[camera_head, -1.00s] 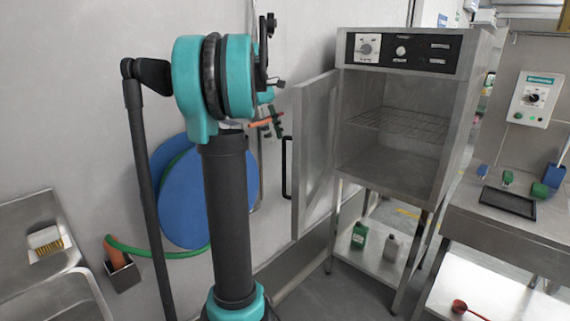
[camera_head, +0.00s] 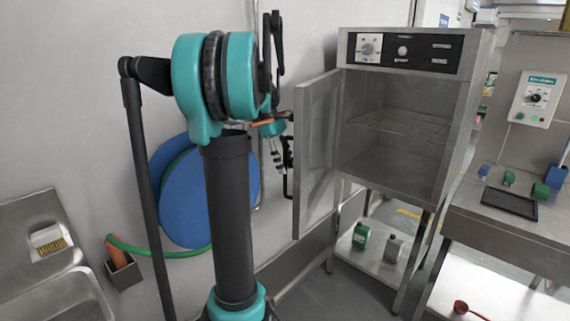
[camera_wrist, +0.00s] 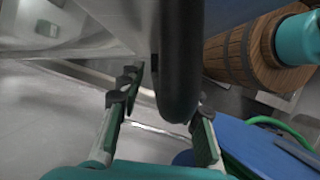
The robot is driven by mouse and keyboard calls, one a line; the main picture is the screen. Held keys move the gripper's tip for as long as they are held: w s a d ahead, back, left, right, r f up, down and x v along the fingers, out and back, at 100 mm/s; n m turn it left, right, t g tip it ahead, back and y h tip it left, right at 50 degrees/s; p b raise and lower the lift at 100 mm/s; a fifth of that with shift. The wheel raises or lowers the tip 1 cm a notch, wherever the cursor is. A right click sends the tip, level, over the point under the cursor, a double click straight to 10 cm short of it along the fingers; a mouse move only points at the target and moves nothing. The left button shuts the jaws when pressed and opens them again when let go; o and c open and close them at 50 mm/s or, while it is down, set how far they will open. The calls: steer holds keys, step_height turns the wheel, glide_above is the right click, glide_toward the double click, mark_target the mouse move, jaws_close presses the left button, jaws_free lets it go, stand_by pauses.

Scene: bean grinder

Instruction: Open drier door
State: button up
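The steel drier (camera_head: 405,130) stands against the wall on legs, its inside and wire shelf showing. Its door (camera_head: 315,155) is swung wide open to the left. The door's black handle (camera_head: 286,180) is on the outer face and partly covered by my gripper (camera_head: 280,155). In the wrist view, the handle (camera_wrist: 178,85) is a thick dark bar reaching down between the two fingers of my gripper (camera_wrist: 162,108). The fingers are apart, one on each side of the bar. I cannot tell whether either touches it.
A blue hose reel (camera_head: 175,205) with a green hose is on the wall behind my arm. A sink (camera_head: 45,265) is at the left. A steel table (camera_head: 510,235) with a black tray (camera_head: 509,203) stands right of the drier. Bottles (camera_head: 361,236) stand on the shelf below it.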

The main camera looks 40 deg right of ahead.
jaws_close()
steer(key=w+a, duration=0.1)
steer(key=w, duration=0.4)
steer(key=shift+w+a, duration=0.35)
steer(key=shift+w, duration=0.05)
jaws_free()
steer(key=shift+r, duration=0.1)
